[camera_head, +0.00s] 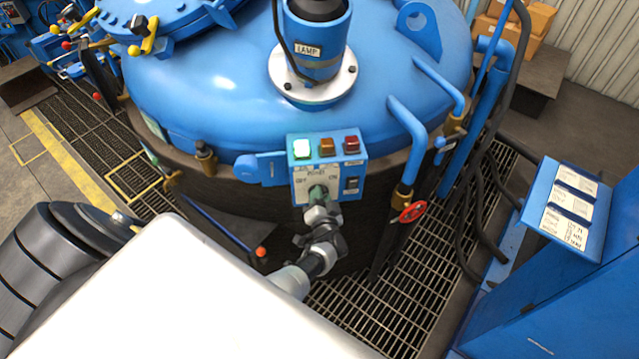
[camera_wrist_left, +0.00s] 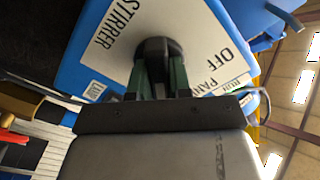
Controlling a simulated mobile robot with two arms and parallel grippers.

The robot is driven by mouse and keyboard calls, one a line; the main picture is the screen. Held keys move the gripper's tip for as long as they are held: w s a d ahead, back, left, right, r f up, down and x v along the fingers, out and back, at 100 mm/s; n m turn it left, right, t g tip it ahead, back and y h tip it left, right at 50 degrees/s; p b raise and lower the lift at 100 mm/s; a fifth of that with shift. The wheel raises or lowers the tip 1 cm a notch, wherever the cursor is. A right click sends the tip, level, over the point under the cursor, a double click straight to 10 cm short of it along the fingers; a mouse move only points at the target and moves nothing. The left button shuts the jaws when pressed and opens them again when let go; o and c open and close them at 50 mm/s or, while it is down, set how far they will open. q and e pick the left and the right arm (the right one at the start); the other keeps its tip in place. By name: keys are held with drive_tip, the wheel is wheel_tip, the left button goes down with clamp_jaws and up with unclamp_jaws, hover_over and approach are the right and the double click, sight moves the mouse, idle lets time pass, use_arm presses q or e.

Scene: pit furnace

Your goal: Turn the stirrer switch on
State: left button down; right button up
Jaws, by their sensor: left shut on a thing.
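The blue control box (camera_head: 300,173) hangs on the front of the blue vessel, with a pale plate marked STIRRER, OFF and ON. The stirrer switch is a dark round knob (camera_wrist_left: 155,50) on that plate, in the left wrist view. My left gripper (camera_head: 318,193) reaches up to the plate, its green fingers shut on the knob; the fingers also show in the left wrist view (camera_wrist_left: 158,72). The fingers mostly hide the knob in the head view, and I cannot tell which way it points. My right gripper is not in view.
The box's green lamp (camera_head: 301,147) is bright; its orange lamp (camera_head: 326,147) and red lamp (camera_head: 351,144) look dim. A black rocker switch (camera_head: 352,185) sits at the lower right of the box. A red valve wheel (camera_head: 412,212) and pipes stand right of it. Floor grating (camera_head: 385,305) lies below.

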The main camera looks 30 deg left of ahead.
use_arm(q)
drive_tip(key=shift+m, duration=0.5)
drive_tip(key=c, duration=1)
unclamp_jaws()
drive_tip(key=shift+c, duration=0.2)
